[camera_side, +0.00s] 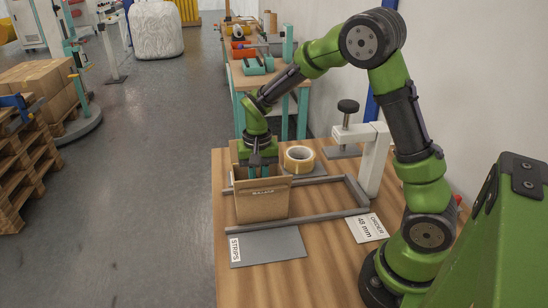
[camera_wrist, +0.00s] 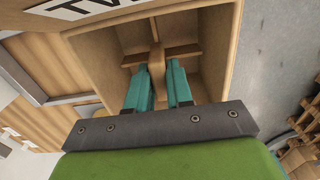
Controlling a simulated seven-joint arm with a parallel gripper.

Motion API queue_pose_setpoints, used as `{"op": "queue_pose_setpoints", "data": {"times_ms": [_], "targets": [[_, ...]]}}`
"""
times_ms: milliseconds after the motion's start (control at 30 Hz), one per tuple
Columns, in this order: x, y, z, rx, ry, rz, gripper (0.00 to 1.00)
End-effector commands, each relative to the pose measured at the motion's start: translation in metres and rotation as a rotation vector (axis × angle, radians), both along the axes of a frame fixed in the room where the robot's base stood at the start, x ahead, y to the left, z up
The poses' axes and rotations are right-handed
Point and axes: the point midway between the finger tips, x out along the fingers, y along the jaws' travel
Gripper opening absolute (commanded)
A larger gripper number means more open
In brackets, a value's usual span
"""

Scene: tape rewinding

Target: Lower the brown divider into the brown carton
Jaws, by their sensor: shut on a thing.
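The brown carton (camera_side: 262,206) stands open at the top on the wooden table, inside a grey frame. My gripper (camera_side: 261,172) points down into its opening. In the wrist view my gripper's (camera_wrist: 159,80) two teal fingers are shut on the upright middle part of the brown divider (camera_wrist: 157,52). The divider is cross-shaped, with arms spreading toward the walls of the carton (camera_wrist: 222,50). It appears to be within the carton's walls. The carton's front wall hides it in the side view, and I cannot tell whether it touches the bottom.
A tape roll (camera_side: 299,158) lies behind the carton to the right, near a white clamp post (camera_side: 369,160). The grey frame (camera_side: 312,218) surrounds the carton. A grey strips mat (camera_side: 268,247) and a white order card (camera_side: 368,228) lie in front.

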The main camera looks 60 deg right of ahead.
Motion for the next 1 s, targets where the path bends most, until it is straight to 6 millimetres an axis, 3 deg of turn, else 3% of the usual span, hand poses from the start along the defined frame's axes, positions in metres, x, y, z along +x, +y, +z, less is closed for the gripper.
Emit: {"op": "queue_pose_setpoints", "data": {"times_ms": [967,1000], "targets": [[-0.0003,-0.0003,-0.0091,-0.001,0.001,0.000,0.00],[-0.0003,-0.0003,-0.0090,-0.001,0.001,0.000,0.27]]}}
